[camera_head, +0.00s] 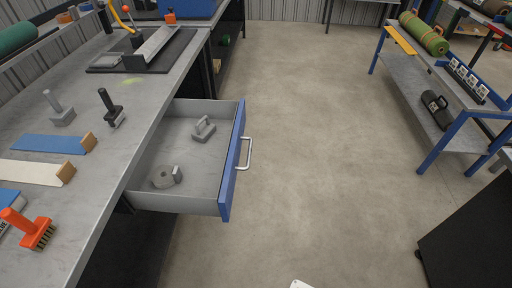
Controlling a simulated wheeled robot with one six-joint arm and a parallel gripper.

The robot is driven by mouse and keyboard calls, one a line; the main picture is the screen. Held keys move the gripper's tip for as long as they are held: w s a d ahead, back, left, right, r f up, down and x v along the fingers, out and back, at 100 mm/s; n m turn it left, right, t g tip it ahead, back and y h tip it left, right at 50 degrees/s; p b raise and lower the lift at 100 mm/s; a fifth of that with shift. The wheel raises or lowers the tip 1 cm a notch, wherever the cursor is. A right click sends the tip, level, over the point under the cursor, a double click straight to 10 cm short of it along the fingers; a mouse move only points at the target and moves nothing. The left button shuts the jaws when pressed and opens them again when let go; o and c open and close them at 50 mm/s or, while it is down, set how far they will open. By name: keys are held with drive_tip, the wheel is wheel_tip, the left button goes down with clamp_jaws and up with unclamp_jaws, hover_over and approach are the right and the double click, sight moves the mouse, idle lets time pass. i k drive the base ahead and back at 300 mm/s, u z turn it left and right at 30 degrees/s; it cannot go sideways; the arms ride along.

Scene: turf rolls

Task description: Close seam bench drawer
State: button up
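The seam bench drawer (233,165) stands open, pulled out to the right from under the grey bench top (150,95). It has a blue front with a silver bar handle (246,153) on its outer face. Inside lie a grey handled block (204,129) and a grey roll-like item (164,178). My gripper is not in view. A small white piece shows at the bottom edge, but I cannot tell what it is.
The bench top holds a red brush (30,228), blue and cream strips with wooden ends, and a black stamp-like tool (109,105). Concrete floor (320,130) right of the drawer is clear. A blue-framed rack (440,90) stands right; a dark cabinet (470,235) stands lower right.

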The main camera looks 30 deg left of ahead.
sight(209, 170)
drive_tip(key=u, duration=0.05)
drive_tip(key=i, duration=1.35)
drive_tip(key=u, duration=0.95)
drive_tip(key=k, duration=0.95)
drive_tip(key=u, duration=1.35)
drive_tip(key=i, duration=1)
drive_tip(key=u, duration=0.05)
